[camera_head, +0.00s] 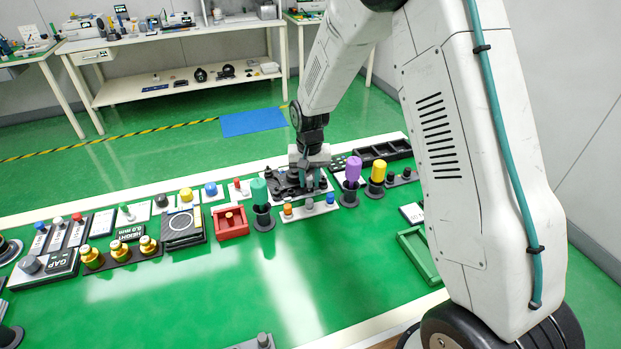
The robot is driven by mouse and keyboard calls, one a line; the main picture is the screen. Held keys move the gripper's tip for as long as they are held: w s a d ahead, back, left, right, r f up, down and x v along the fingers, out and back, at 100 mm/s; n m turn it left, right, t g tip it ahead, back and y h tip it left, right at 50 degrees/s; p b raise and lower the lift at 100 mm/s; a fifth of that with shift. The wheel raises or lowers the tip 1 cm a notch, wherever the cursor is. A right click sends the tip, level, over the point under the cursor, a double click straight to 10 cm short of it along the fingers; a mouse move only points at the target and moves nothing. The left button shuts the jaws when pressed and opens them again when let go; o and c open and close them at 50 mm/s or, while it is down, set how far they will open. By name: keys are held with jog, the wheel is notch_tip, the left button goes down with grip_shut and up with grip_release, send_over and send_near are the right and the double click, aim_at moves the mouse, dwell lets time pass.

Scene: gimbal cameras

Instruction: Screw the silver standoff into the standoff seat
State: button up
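My gripper (309,177) points down over a dark fixture plate (287,188) at the back middle of the green table. The fingertips are small and merge with the dark parts, so I cannot tell whether they are open or hold anything. A pale strip (325,211) in front of the fixture bears small orange, grey and blue pieces. The grey piece (309,204) stands in the middle; I cannot tell whether it is the silver standoff. The standoff seat cannot be made out clearly; the gripper partly covers the fixture.
A red box (231,223) is further left. The front middle of the table (230,290) is largely clear.

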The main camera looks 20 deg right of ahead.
notch_tip(320, 180, up, 8)
jog(key=shift+f, duration=0.1)
jog(key=s+d+r+n, duration=0.1)
jog(key=s+r, duration=0.5)
jog(key=s, duration=0.6)
jog(key=s+d+r+n+t, duration=0.1)
jog(key=s+r, duration=0.6)
jog(key=s, duration=0.5)
jog(key=s+d+r+n, duration=0.1)
jog(key=s+r, duration=0.5)
jog(key=s, duration=0.6)
jog(key=n+g, duration=0.1)
jog(key=n, duration=1.9)
send_over(308, 179)
jog(key=f, duration=1.9)
jog(key=shift+s, duration=0.2)
jog(key=shift+w+f+n, duration=0.1)
jog(key=shift+w+n, duration=0.05)
jog(key=shift+n, duration=0.35)
jog(key=shift+f, duration=3.85)
